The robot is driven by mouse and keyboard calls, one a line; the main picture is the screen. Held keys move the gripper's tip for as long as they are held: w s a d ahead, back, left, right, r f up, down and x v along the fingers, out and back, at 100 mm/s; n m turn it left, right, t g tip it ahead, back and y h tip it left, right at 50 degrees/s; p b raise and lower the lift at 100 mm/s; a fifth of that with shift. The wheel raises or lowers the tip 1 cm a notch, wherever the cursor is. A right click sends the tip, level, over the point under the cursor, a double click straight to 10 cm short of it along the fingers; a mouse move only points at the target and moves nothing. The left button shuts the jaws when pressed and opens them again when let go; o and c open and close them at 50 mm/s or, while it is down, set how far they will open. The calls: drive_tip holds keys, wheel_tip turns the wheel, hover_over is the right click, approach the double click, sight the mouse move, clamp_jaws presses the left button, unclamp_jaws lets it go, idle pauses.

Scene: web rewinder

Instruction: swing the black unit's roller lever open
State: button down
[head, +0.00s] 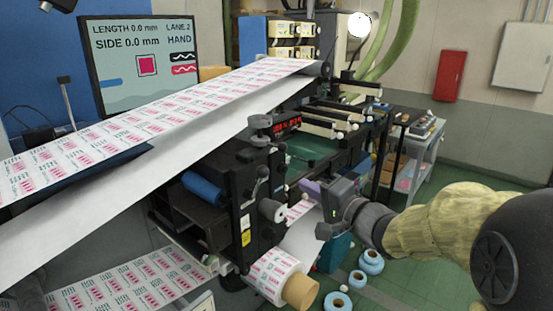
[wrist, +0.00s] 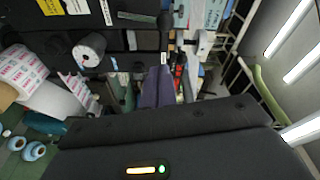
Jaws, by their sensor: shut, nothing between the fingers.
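A dark knobbed lever (wrist: 165,22) shows ahead of the fingers there. My gripper (head: 308,188) is right of the unit, apart from the lever. Its purple fingers (wrist: 152,86) are together and empty.
A printed label web (head: 170,108) slopes across above the unit. A label roll (head: 272,274) sits below, with several blue-and-white rolls (head: 371,262) on the green floor. A grey cart (head: 424,150) stands behind my arm. Open floor lies to the right.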

sight(257, 184)
drive_tip(key=shift+s+a+r+y, duration=0.25)
drive_tip(key=shift+a+r+y, duration=0.1)
drive_tip(key=shift+r+y, duration=0.15)
drive_tip(key=shift+w, duration=0.1)
drive_tip(key=p+x, duration=0.3)
drive_tip(key=x, duration=0.7)
drive_tip(key=shift+f, duration=0.2)
drive_tip(key=shift+s+a+r+n, duration=0.1)
drive_tip(key=shift+s+n, duration=0.15)
drive_tip(key=shift+n, duration=0.05)
